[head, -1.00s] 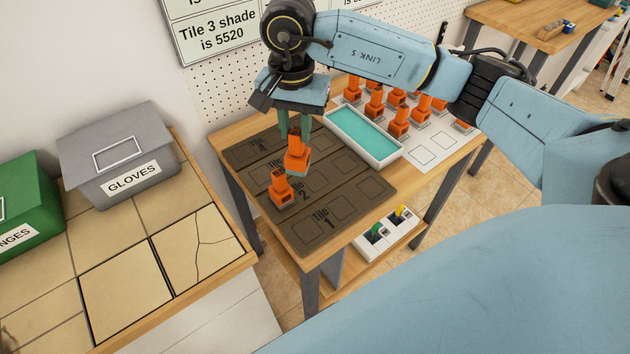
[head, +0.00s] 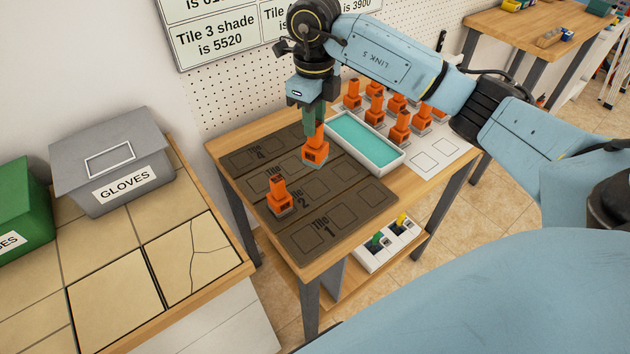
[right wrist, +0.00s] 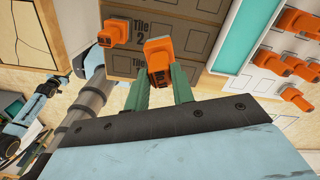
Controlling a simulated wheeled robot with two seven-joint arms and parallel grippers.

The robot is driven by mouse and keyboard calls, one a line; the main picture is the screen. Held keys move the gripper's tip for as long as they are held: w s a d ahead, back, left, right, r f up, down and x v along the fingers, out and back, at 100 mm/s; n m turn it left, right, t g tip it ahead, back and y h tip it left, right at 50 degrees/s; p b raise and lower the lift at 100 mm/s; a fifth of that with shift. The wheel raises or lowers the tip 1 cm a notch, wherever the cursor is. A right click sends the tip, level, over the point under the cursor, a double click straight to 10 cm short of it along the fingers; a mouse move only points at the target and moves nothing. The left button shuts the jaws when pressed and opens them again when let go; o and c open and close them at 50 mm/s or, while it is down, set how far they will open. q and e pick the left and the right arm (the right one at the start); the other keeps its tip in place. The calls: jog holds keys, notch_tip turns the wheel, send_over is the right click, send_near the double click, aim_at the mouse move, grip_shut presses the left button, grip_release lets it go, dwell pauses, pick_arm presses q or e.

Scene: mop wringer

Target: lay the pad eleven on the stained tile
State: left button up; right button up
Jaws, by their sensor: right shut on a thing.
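My right gripper (head: 314,128) is shut on an orange-handled pad (head: 315,152) with a grey base. It holds the pad over the dark tile board (head: 352,208), around the Tile 3 row; a small gap or contact beneath cannot be told. In the right wrist view the green fingers (right wrist: 163,85) grip the orange handle (right wrist: 158,58). Another orange-handled pad (head: 279,196) stands on the board at the Tile 2 row. Several more pads (head: 400,128) stand behind the teal tray. My left gripper is out of view.
A white tray with teal filling (head: 366,140) sits right of the board, beside a white sheet with marked squares (head: 430,160). A grey GLOVES bin (head: 112,165) and cracked tile (head: 195,255) are on the left bench. A lower shelf holds a switch box (head: 388,243).

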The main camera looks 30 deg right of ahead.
aim_at(314, 154)
notch_tip(314, 154, down, 9)
jog(key=shift+f, duration=0.2)
dwell(0.3)
jog(key=shift+f+b, duration=0.1)
jog(key=shift+b, duration=0.2)
jog(key=o, duration=0.9)
notch_tip(314, 154, up, 12)
jog(key=shift+r+p, duration=0.15)
jog(key=shift+p, duration=0.2)
